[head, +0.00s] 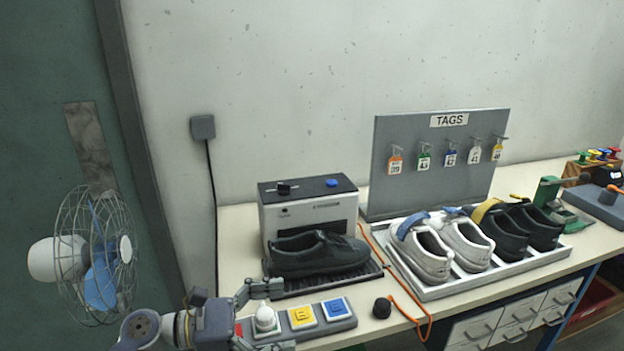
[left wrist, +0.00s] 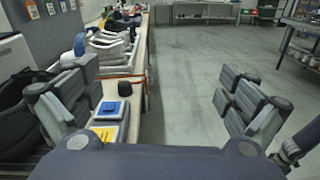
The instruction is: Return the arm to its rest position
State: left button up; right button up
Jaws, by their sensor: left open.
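My left gripper (head: 272,316) comes in from the lower left in the head view, beside the left end of the grey button panel (head: 340,325). Its fingers are spread wide and nothing is between them. In the left wrist view the open fingers (left wrist: 157,98) stand at left and right, with the table edge and floor seen between them.
A black shoe (head: 318,254) rests on the tray of a grey machine (head: 308,195). Several shoes stand in a white tray (head: 500,272) before the tag board (head: 440,160). A fan (head: 95,255) stands left. An orange cord (head: 405,312) crosses the table's front edge.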

pick_arm(q)
jog(key=s+d+f+m+g+y, duration=0.1)
jog(key=s+f+m+y, duration=0.3)
jog(key=s+f+m, duration=0.3)
jog(key=s+f+m+y, duration=0.3)
jog(key=s+f+m, duration=0.25)
jog(key=f, duration=0.45)
jog(key=s+a+f+m+y, duration=0.3)
jog(key=s+a+m+y, duration=0.2)
jog(key=a, duration=0.2)
jog(key=s+a+f+m+y, duration=0.2)
jog(key=s+a+m+y, duration=0.35)
jog(key=a, duration=0.25)
notch_tip(320, 180, down, 26)
jog(key=s+g, duration=0.1)
jog(key=s, duration=0.1)
jog(key=s+a+f+g, duration=0.1)
jog(key=s+a+f, duration=0.1)
jog(key=s+f, duration=1.4)
jog(key=shift+s+a+n+g, duration=0.3)
jog(key=shift+s+a, duration=0.05)
jog(key=shift+s, duration=0.15)
